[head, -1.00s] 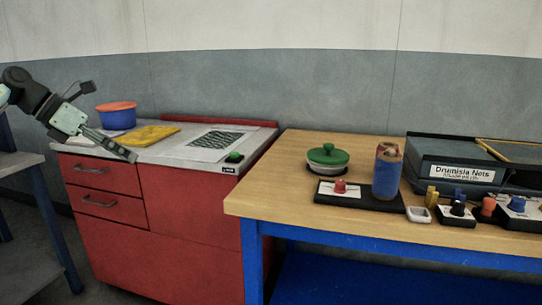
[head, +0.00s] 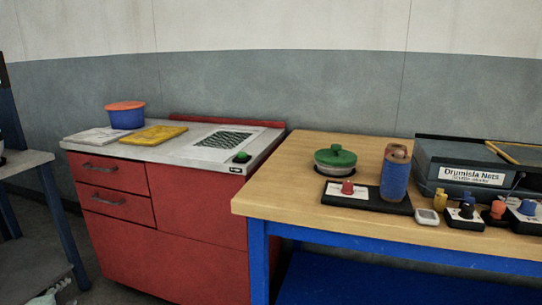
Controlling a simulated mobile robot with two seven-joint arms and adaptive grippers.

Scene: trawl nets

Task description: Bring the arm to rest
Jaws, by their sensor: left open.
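A dark piece at the far left edge is too cropped to name. My right gripper is out of view.
A blue tub with an orange lid (head: 126,117) and a yellow cloth (head: 153,135) lie on the cabinet top. The wooden bench (head: 290,195) holds a green-lidded pot (head: 335,158), a blue jar (head: 394,178), small knobbed blocks and a "Drumisla Nets" box (head: 470,165).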

